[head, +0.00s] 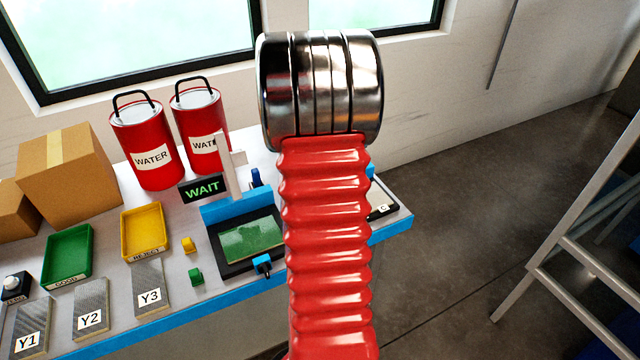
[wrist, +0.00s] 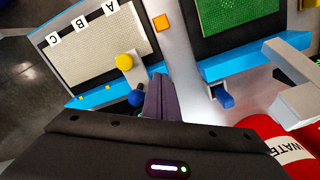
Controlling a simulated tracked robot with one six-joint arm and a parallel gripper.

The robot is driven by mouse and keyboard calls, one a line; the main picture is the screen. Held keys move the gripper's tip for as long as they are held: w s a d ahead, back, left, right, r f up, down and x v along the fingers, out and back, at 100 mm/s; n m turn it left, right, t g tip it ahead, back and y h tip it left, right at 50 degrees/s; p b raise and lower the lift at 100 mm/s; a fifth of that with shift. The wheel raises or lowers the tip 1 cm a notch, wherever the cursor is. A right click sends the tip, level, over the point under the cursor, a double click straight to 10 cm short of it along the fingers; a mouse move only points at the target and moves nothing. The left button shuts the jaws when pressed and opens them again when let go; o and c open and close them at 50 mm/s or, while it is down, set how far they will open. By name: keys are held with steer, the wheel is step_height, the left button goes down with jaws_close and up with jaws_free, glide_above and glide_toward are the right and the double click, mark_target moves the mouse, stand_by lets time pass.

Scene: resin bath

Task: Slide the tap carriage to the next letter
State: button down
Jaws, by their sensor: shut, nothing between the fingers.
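In the wrist view, a pale perforated panel (wrist: 105,50) carries the letter tags A (wrist: 111,7), B (wrist: 80,22) and C (wrist: 54,40) along its far edge. My arm hides most of this area in the head view.
A green board (head: 250,240) lies in a dark blue-edged station under a WAIT sign (head: 202,189). Red WATER cans (head: 148,165) stand behind. Green (head: 67,255) and yellow (head: 143,232) trays and plates Y1, Y2, Y3 are left. An orange block (wrist: 161,22) lies beside the panel.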

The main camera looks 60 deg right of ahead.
steer(key=shift+f, duration=0.35)
steer(key=shift+s+d, duration=0.7)
steer(key=shift+d, duration=0.45)
steer(key=shift+s+d, duration=0.65)
steer(key=shift+d, duration=0.5)
steer(key=shift+s+d, duration=0.7)
steer(key=shift+d, duration=0.45)
stand_by(0.8)
steer(key=shift+w+a, duration=0.2)
steer(key=shift+a, duration=0.1)
steer(key=shift+w+a, duration=0.1)
steer(key=shift+a, duration=0.15)
steer(key=shift+r, duration=0.15)
step_height(320, 180, up, 9)
stand_by(1.6)
steer(key=shift+w+d, duration=0.1)
stand_by(0.5)
